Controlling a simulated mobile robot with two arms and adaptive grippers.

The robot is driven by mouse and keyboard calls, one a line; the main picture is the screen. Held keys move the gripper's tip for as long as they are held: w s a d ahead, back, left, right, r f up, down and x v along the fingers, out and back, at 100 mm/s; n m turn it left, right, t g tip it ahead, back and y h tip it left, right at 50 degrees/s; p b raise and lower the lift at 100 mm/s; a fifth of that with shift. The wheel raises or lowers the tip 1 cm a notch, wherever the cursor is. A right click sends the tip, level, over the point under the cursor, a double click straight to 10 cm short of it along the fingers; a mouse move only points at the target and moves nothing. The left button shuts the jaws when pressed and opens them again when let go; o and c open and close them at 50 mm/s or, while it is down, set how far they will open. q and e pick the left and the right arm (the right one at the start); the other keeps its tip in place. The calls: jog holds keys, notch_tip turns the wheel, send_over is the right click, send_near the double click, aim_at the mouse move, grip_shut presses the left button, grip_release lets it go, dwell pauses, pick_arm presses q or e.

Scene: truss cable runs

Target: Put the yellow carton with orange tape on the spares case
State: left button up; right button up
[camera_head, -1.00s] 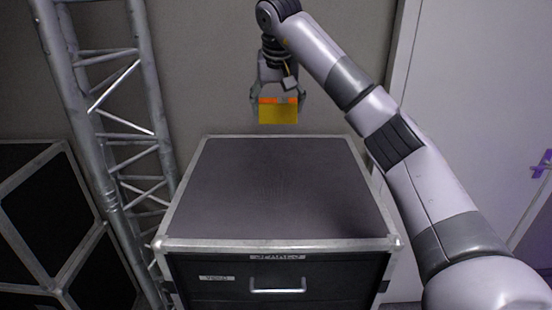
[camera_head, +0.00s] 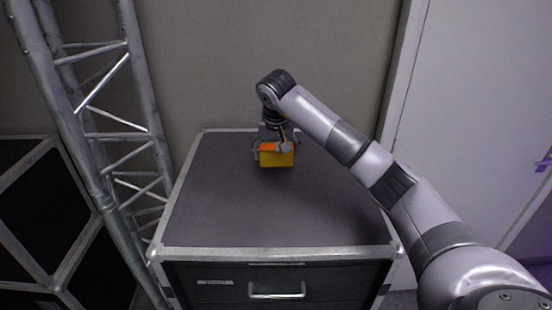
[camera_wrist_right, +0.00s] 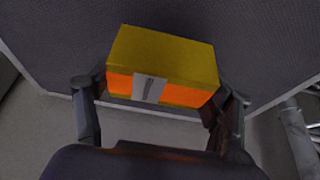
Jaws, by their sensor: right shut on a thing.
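The yellow carton (camera_head: 277,159) with orange tape is over the back middle of the spares case's dark top. My right gripper (camera_head: 276,149) is shut on the carton from above, with a finger at each end. In the right wrist view, the carton (camera_wrist_right: 165,60) sits between the fingers of the gripper (camera_wrist_right: 160,98), its orange tape and a grey patch facing the camera. I cannot tell whether its underside touches the top. The spares case (camera_head: 270,215) is black with metal edges and a front handle. My left gripper is out of view.
A metal truss (camera_head: 130,135) stands left of the case. Another black case (camera_head: 50,215) with metal edging is at the far left. A grey wall (camera_head: 220,60) is behind and a pale door (camera_head: 470,110) is on the right. The case top is otherwise clear.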

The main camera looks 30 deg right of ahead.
aim_at(276, 163)
notch_tip(276, 163, down, 4)
jog(key=shift+s+a+r+p, duration=0.1)
jog(key=shift+r+p, duration=0.1)
jog(key=shift+p, duration=0.4)
jog(key=shift+f, duration=0.35)
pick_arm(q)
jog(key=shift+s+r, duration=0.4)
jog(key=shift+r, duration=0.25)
pick_arm(e)
jog(key=shift+f, duration=0.1)
jog(key=o, duration=1.4)
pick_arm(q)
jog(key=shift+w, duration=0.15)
pick_arm(e)
jog(key=shift+o, duration=0.2)
